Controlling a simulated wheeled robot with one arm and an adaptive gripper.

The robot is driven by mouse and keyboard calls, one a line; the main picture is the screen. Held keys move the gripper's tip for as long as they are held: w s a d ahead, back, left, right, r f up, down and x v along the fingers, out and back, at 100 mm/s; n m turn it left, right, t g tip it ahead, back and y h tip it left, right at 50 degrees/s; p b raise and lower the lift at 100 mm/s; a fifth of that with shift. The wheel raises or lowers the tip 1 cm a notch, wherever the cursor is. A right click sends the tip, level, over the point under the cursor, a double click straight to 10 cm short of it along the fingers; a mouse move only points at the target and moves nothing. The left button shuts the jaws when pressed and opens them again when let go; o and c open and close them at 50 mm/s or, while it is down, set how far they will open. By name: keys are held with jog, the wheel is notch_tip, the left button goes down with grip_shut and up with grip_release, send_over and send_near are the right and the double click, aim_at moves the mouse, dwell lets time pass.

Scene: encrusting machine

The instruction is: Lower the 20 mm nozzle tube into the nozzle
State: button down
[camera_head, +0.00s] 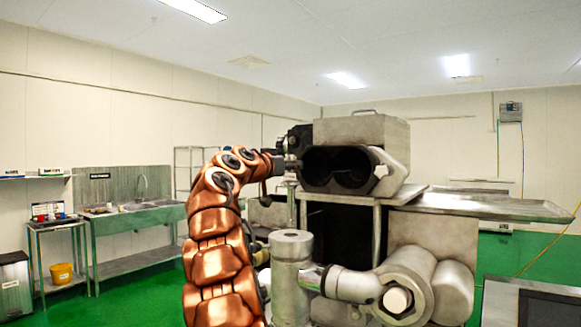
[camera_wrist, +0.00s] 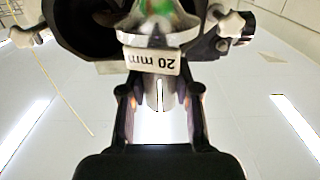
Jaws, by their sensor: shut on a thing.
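In the wrist view, the nozzle tube (camera_wrist: 157,95) is a pale metal piece between the two dark fingers of my gripper (camera_wrist: 160,92). A white tag reading "20 mm" (camera_wrist: 153,61) appears upside down on it, below a shiny flared metal part with a green tint. My gripper is shut on the tube. In the head view, my gripper (camera_head: 285,164) is up at the left side of the machine head (camera_head: 362,133), beside its dark openings. The tube is hidden or too small there. I cannot make out the nozzle or whether the tube touches it.
A metal cylinder (camera_head: 292,250) and large rounded machine parts (camera_head: 453,292) stand below the head. A sink bench (camera_head: 135,220) stands far left; green floor is open before it.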

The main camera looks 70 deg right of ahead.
jog(key=b, duration=0.6)
send_over(289, 216)
jog(key=shift+d+f, duration=0.25)
jog(key=shift+f, duration=1.1)
jog(key=shift+d+f, duration=0.2)
jog(key=shift+f, duration=1.1)
jog(key=shift+f+b, duration=4.6)
jog(key=shift+b, duration=0.15)
jog(key=c, duration=0.7)
grip_release()
jog(key=shift+c, duration=0.2)
jog(key=shift+o, duration=0.3)
jog(key=shift+o, duration=0.6)
jog(key=shift+a, duration=0.1)
